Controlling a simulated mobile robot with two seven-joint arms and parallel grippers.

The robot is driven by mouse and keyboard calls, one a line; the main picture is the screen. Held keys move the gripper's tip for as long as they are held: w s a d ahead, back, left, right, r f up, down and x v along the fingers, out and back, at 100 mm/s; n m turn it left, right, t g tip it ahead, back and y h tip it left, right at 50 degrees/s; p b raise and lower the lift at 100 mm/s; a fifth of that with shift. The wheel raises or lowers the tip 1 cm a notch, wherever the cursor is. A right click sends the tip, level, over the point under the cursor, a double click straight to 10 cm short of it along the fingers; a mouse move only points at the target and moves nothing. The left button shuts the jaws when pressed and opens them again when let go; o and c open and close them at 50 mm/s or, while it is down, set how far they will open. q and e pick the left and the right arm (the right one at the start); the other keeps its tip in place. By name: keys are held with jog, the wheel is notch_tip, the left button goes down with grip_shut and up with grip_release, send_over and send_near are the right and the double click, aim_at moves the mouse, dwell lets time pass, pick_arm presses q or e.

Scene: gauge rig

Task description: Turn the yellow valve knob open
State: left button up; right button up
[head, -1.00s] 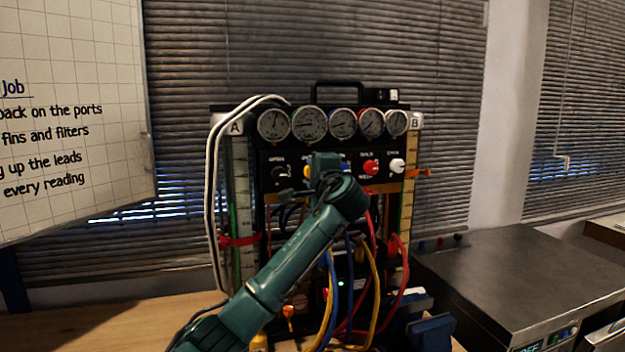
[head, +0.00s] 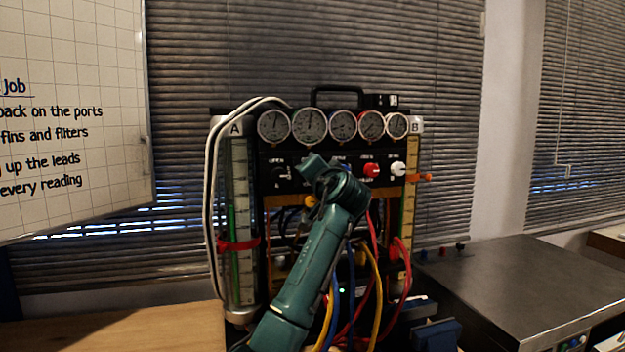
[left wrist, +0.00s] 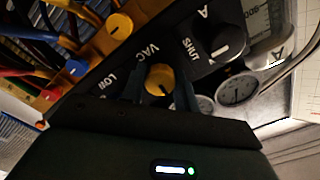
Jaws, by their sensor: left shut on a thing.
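The yellow valve knob (left wrist: 159,80) sits on the black panel in the left wrist view, close to the lettering VAC. My left gripper (left wrist: 160,92) has one dark finger on each side of the knob and is shut on it. In the head view my left gripper (head: 313,168) is at the panel's knob row and hides the yellow knob. The gauge rig's black panel (head: 275,158) carries a row of dials above the knobs. I cannot make out where the knob's pointer stands. My right gripper is not in view.
A black knob (head: 281,173), a red knob (head: 371,170) and a white knob (head: 398,168) share the row. A yellow cap (left wrist: 120,25) sits on the port bar below. Red, blue and yellow hoses (head: 374,290) hang in front of the rig. A metal-topped unit (head: 530,275) stands right.

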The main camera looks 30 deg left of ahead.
pick_arm(q)
jog(key=shift+n, duration=0.4)
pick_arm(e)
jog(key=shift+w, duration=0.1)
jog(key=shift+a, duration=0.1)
pick_arm(q)
jog(key=o, duration=1)
jog(key=shift+c, duration=0.2)
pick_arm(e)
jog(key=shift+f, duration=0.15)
pick_arm(q)
jog(key=shift+d, duration=0.1)
jog(key=b+v, duration=0.2)
jog(key=v, duration=1.1)
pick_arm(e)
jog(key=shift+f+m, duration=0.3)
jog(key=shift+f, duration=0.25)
